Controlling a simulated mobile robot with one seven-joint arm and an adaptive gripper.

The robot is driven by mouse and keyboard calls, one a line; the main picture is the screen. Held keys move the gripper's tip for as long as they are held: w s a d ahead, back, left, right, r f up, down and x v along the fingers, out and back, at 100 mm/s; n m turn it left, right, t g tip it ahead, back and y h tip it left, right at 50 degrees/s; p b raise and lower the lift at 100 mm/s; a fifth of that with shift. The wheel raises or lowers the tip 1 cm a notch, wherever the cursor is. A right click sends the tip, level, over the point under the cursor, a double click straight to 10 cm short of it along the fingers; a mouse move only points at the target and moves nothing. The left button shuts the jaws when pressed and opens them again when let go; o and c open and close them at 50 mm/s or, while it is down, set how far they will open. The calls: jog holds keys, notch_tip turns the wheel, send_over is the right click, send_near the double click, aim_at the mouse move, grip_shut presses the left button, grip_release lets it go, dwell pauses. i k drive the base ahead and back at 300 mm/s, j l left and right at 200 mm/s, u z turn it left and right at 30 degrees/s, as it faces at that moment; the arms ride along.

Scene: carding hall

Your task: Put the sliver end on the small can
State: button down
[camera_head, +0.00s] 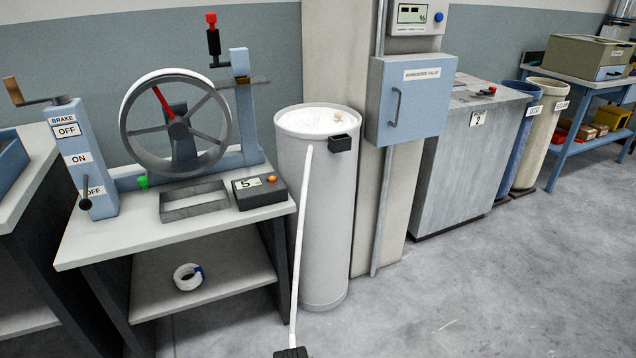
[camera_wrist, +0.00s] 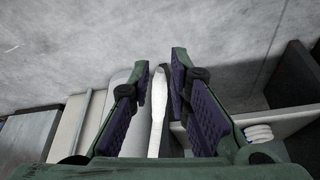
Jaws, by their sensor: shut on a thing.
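A bench (camera_head: 110,240) with a wheel (camera_head: 175,122) and a lower shelf holding a white roll (camera_head: 187,277) stands left of the can. A blue wall box (camera_head: 410,100) and a grey cabinet (camera_head: 465,160) stand right. Labelled bins (camera_head: 537,135) are farther back. Floor (camera_head: 490,280) is clear at right.

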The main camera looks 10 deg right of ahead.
aim_at(307, 121)
jog(key=i+j, duration=0.55)
jog(key=i+j+z, duration=0.15)
jog(key=z, duration=0.25)
jog(key=i+j+z, duration=0.1)
jog(key=j+z, duration=0.35)
jog(key=z, duration=0.85)
